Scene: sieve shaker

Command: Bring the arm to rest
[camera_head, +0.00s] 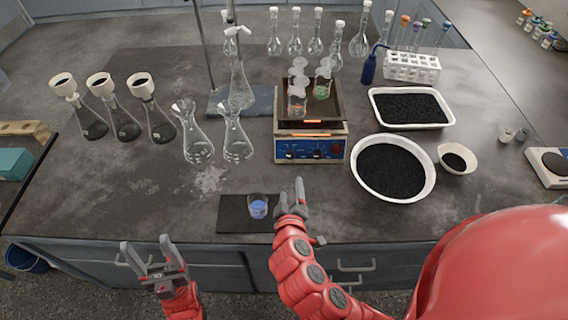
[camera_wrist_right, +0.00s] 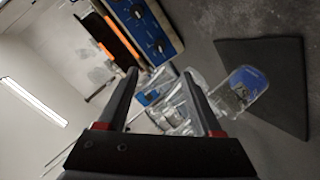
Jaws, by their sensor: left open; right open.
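My left gripper (camera_head: 150,254) is open and empty in front of the bench's front edge, at the lower left of the head view. My right gripper (camera_head: 291,197) is over the front of the bench, just right of a small beaker of blue liquid (camera_head: 258,207). The beaker stands upright on a black mat (camera_head: 232,213). In the right wrist view my right gripper (camera_wrist_right: 168,92) has its two fingers apart with nothing held between them. The beaker (camera_wrist_right: 247,82) and mat (camera_wrist_right: 275,70) lie beyond the right finger there.
A hotplate (camera_head: 312,149) carrying beakers stands behind my right gripper. Flasks (camera_head: 198,145) stand to the left. A round bowl of black grains (camera_head: 392,168), a rectangular tray (camera_head: 410,107) and a small bowl (camera_head: 456,158) are to the right. The bench's front left is clear.

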